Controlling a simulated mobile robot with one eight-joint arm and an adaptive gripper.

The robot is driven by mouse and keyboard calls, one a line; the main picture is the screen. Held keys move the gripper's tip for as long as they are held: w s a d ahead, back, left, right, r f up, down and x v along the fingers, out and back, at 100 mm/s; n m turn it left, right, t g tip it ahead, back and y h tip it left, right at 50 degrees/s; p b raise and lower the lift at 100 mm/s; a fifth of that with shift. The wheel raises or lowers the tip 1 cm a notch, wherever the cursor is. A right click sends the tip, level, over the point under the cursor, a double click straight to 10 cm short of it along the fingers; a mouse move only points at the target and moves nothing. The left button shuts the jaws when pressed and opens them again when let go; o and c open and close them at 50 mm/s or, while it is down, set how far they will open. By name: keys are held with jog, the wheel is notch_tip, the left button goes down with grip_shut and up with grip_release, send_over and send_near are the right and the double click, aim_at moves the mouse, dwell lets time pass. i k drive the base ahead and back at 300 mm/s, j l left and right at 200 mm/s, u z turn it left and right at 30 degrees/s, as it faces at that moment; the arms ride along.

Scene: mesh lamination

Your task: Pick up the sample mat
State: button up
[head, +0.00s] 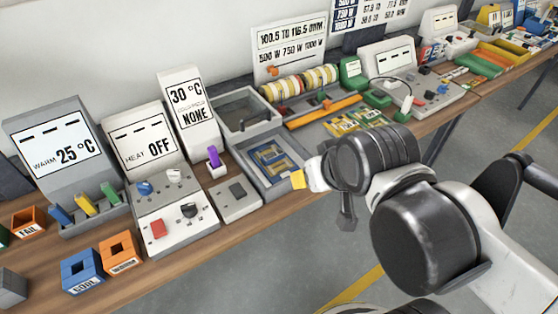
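I cannot tell for certain which thing is the sample mat. A flat blue and yellow piece (269,158) lies in a shallow grey tray (287,187) on the bench, left of my gripper. Similar flat yellow-green pieces (357,121) lie farther back along the bench, beyond my gripper. My gripper (318,185) hangs at the tray's right front edge, with a small yellow part at its tip overlapping the tray in the picture. A dark part of it points down. Its fingers are too small and covered to show whether it is open or holds anything.
A grey box with a recess (246,108) stands behind the tray. Left are a small grey switch unit (237,197), a HEAT OFF panel (141,142) and blue (81,271) and orange (120,254) blocks. Tape rolls (300,82) stand behind. Grey floor is clear in front.

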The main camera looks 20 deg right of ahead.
aim_at(277, 165)
jog(key=z, duration=1.85)
jog(key=u, duration=1.85)
jog(key=k+j, duration=0.1)
jog(key=j, duration=0.25)
jog(key=k+j+z, duration=0.1)
jog(key=j, duration=0.25)
jog(key=k+j, duration=0.1)
jog(key=j, duration=0.25)
jog(key=k+j, duration=0.1)
jog(key=j, duration=0.25)
jog(key=i+z, duration=0.05)
